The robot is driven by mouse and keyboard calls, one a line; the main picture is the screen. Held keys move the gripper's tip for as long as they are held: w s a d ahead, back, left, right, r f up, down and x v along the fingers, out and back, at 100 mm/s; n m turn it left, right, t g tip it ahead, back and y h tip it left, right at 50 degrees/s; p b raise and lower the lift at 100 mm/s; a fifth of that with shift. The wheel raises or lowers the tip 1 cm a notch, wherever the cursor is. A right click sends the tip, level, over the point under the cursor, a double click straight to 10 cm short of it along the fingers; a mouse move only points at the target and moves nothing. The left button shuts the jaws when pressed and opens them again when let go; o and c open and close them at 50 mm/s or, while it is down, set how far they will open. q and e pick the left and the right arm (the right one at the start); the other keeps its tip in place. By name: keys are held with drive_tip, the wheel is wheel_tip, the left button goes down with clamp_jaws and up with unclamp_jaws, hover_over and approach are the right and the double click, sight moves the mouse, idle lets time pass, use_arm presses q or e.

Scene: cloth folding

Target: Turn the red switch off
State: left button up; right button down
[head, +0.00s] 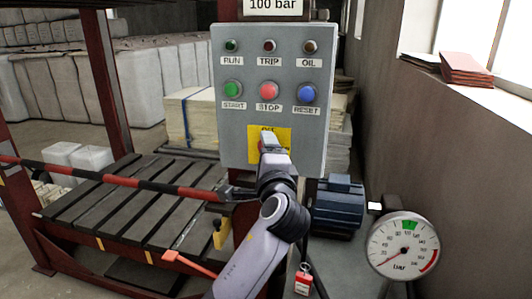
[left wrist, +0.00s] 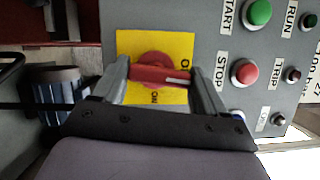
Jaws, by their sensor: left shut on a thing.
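The red switch (left wrist: 160,75) is a rotary handle on a yellow plate (left wrist: 130,45) low on the grey control panel. In the left wrist view its bar lies lengthwise between my two fingertips, with a white mark on its right end, the side toward the STOP button. In the head view the yellow plate (head: 283,135) has "OFF" at its top, and my gripper hides the switch. My left gripper (left wrist: 162,80) is shut on the red switch; it also shows in the head view (head: 267,142). My right gripper is not in view.
The panel (head: 230,110) carries green START (head: 233,90), red STOP (head: 268,91) and blue RESET (head: 306,94) buttons above the plate. A blue motor (head: 338,203) and a round gauge (head: 403,246) stand lower right. A red-black striped bar (head: 120,180) crosses at left.

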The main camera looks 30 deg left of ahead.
use_arm(q)
drive_tip(key=shift+n, duration=0.6)
drive_tip(key=shift+g, duration=0.3)
drive_tip(key=o, duration=1.1)
drive_tip(key=shift+c, duration=0.2)
drive_tip(key=v, duration=0.7)
drive_tip(key=shift+s+b, duration=0.15)
drive_tip(key=shift+b, duration=0.25)
drive_tip(key=shift+r, duration=0.1)
